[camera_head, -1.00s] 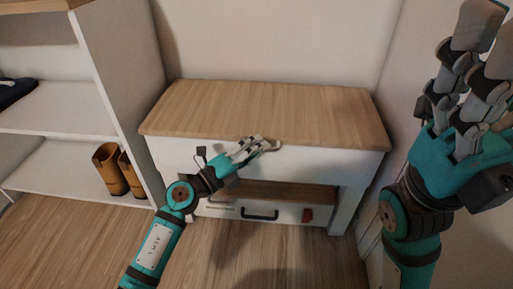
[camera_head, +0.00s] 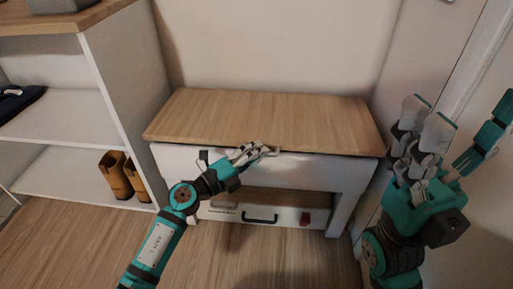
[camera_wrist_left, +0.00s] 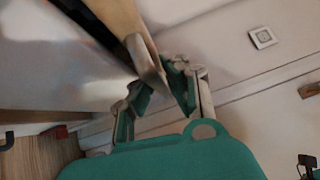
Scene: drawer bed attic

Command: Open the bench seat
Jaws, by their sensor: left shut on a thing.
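The bench seat (camera_head: 270,118) is a wood-coloured lid on a white bench (camera_head: 295,172) against the wall. A thin dark gap shows under its front edge, so it looks slightly raised. My left gripper (camera_head: 258,150) is at the middle of that front edge, shut on it. In the left wrist view the seat's edge (camera_wrist_left: 143,52) runs between the fingers of my left gripper (camera_wrist_left: 160,85). My right gripper (camera_head: 447,135) is raised at the right, fingers spread and empty, apart from the bench. The bench's inside is hidden.
Below the seat is an open shelf and a white drawer (camera_head: 232,213) with a dark handle. A white shelf unit (camera_head: 125,85) with brown boots (camera_head: 115,175) stands close at the left. A white door or panel is at the right. The floor in front is clear.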

